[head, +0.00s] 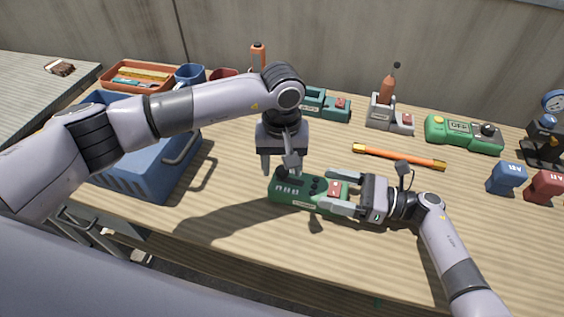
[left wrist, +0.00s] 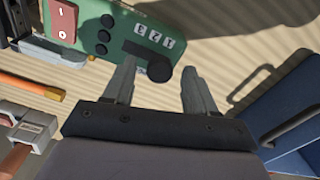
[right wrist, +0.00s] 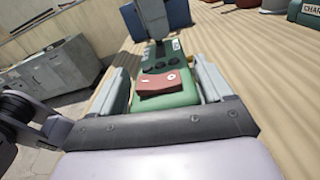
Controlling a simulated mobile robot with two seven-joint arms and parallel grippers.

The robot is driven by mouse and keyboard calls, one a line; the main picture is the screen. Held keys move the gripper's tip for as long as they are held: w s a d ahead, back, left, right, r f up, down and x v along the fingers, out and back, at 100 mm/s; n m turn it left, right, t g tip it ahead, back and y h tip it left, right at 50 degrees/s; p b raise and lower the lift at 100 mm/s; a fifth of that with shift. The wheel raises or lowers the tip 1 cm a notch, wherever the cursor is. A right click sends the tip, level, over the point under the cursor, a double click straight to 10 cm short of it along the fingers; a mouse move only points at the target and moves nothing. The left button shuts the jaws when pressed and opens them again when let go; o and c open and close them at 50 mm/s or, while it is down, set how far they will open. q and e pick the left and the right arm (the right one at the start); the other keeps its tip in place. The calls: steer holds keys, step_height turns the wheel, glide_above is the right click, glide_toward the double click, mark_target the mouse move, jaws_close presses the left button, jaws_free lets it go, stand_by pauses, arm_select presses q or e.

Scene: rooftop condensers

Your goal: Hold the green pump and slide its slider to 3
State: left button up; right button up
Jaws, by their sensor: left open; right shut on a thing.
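The green pump (head: 272,188) lies on the wooden bench, with a red rocker switch (left wrist: 62,20) and several black buttons on its top. Number labels (left wrist: 155,36) show on its face in the left wrist view, and a black knob (left wrist: 160,67) sits beside them near the pump's far end from the switch. My right gripper (head: 345,196) is shut on the switch end of the pump, one finger along each side. My left gripper (left wrist: 158,72) is open above the other end, and the knob appears between its fingertips. I cannot tell whether they touch it.
A blue crate (head: 150,180) stands at left, under my left arm. An orange rod (head: 400,157) lies behind the pump. A green device with a display (head: 463,135), blue block (head: 506,178) and red block (head: 545,186) are at right. The bench front is clear.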

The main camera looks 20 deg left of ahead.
arm_select(q)
jaws_close()
steer(key=shift+d, duration=2)
jaws_free()
steer(key=shift+s, duration=0.1)
step_height(320, 180, up, 12)
arm_select(e)
steer(key=o, duration=1.4)
steer(key=shift+o, duration=0.2)
steer(key=shift+d, duration=0.1)
